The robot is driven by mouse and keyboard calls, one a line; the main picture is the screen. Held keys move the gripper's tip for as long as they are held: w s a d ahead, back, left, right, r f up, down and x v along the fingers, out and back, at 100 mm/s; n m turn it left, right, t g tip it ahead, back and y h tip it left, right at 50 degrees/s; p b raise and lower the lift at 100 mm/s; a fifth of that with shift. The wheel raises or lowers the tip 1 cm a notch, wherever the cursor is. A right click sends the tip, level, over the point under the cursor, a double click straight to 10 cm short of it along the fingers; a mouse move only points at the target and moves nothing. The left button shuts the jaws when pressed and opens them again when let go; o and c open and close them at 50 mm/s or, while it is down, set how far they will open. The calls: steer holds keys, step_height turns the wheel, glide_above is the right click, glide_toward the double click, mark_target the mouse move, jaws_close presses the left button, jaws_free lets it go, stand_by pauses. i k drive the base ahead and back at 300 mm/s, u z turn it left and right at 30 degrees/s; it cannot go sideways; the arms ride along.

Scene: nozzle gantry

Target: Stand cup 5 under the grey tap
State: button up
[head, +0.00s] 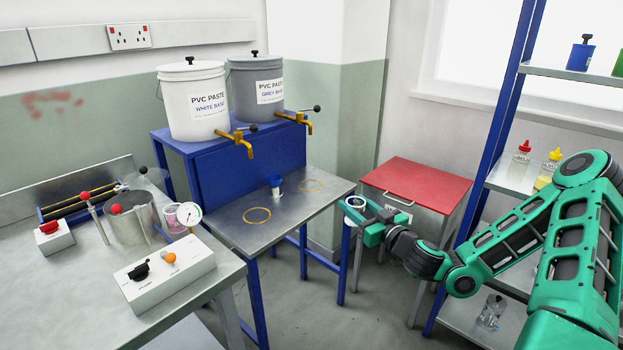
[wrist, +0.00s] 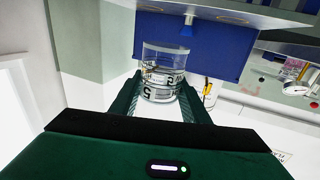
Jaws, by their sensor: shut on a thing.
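My gripper (head: 364,221) is shut on a clear cup (head: 355,202), held beside the right front corner of the metal stand. In the wrist view the cup (wrist: 162,80) sits between both fingers, with a label band showing a 5. The grey tub (head: 257,88), marked grey base, has a brass grey tap (head: 306,121) with a dark knob. A yellow ring (head: 311,186) lies on the stand below that tap, and it looks empty. My gripper is to the right of this ring, apart from it.
A red-topped cabinet (head: 425,184) stands behind my gripper.

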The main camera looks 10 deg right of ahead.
mark_target(310, 185)
steer(key=u, duration=0.05)
steer(key=i, duration=0.95)
